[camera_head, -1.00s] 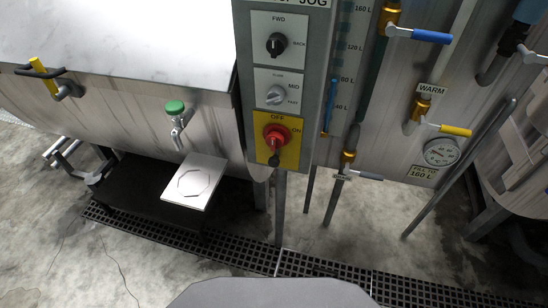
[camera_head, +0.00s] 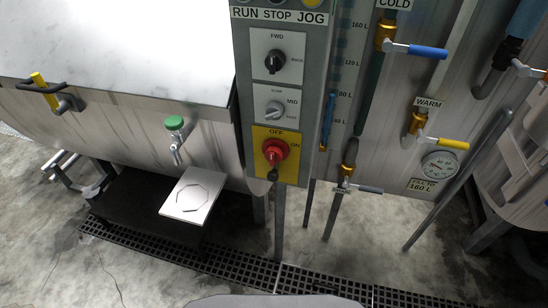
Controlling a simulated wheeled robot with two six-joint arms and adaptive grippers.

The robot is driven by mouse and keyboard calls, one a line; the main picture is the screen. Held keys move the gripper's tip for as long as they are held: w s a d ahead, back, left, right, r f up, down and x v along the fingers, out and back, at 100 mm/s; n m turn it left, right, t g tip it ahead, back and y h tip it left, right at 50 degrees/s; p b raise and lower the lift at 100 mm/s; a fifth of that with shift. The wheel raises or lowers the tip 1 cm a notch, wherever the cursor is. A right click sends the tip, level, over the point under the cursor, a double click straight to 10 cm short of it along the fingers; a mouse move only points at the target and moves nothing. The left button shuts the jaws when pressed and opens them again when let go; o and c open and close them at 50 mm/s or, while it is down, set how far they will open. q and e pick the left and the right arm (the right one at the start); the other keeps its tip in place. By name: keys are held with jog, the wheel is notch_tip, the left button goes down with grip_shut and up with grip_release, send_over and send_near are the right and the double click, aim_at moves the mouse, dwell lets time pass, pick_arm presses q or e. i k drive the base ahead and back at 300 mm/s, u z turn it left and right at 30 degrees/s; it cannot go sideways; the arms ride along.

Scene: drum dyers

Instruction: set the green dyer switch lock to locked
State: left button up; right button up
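A red rotary switch (camera_head: 275,150) sits on a yellow plate (camera_head: 292,171) at the bottom of a grey control panel (camera_head: 242,70). OFF is printed above the switch and ON to its right. A small dark piece (camera_head: 272,174) hangs just below the red switch. It may be the lock, but it is too small to tell its setting. A green-topped tap (camera_head: 174,122) is on the steel drum (camera_head: 213,130) left of the panel. Neither of my grippers is in view.
Above the switch are a MID selector (camera_head: 275,111) and a FWD knob (camera_head: 276,62). Right of the panel are pipes with a blue lever (camera_head: 428,51) and a yellow lever (camera_head: 447,143). A white board (camera_head: 192,196) lies below the tap. Floor in front is clear, with a drain grate (camera_head: 240,268).

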aim_at(273, 176)
jog(key=u, duration=0.05)
jog(key=k, duration=0.5)
jog(key=z, duration=1.35)
jog(key=i, duration=0.15)
jog(key=u, duration=0.15)
